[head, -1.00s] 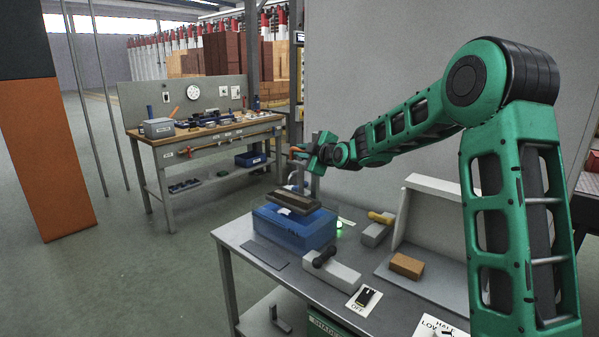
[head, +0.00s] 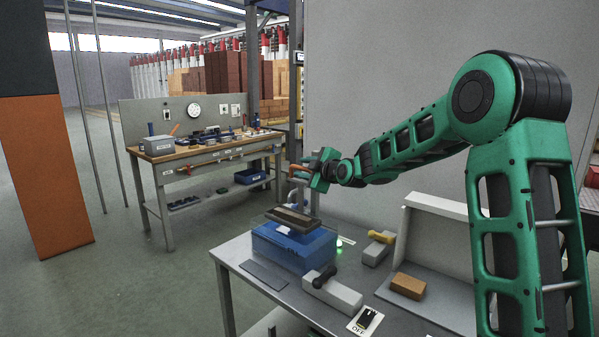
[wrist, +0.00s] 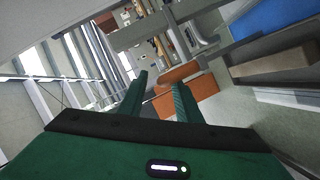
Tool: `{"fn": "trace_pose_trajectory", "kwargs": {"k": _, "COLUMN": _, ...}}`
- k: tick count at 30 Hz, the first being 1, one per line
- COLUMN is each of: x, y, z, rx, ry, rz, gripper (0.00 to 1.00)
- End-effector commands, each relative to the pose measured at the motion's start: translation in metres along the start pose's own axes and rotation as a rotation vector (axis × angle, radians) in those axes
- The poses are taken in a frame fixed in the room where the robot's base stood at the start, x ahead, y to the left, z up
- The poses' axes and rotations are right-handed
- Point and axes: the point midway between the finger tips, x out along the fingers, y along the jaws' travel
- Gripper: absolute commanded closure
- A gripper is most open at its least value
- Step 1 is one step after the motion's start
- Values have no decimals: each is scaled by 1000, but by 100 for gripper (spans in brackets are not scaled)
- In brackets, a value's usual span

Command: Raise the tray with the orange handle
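An orange handle (head: 298,168) shows beside my gripper, above the left end of the near bench. My gripper (head: 314,168) is raised there, in front of a grey upright post. In the wrist view its two green fingers (wrist: 160,86) are apart, with nothing visibly clamped between them. An orange bar (wrist: 178,72), probably the handle, lies just beyond the right fingertip; contact cannot be told. A brown tray-like mould (head: 292,218) rests on a blue box (head: 292,246). It also shows at right in the wrist view (wrist: 275,62).
The grey bench (head: 240,250) carries a black-knobbed block (head: 332,290), a yellow-handled block (head: 378,248), an orange-brown brick (head: 408,285) and an OFF switch (head: 366,320). A second workbench (head: 205,155) stands behind left. An orange-and-black panel (head: 45,165) is far left; floor between is clear.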

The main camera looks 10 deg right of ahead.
Motion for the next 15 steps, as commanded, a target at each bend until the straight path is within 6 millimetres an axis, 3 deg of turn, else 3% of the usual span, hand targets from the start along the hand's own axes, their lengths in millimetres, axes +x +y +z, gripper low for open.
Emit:
{"fn": "trace_pose_trajectory", "kwargs": {"k": 9, "x": -58, "y": 1, "z": -1, "rx": 0, "ry": 0, "rz": 2, "gripper": 69}}
{"fn": "trace_pose_trajectory", "kwargs": {"k": 15, "x": -81, "y": 0, "z": 0, "rx": 0, "ry": 1, "rz": 1, "gripper": 69}}
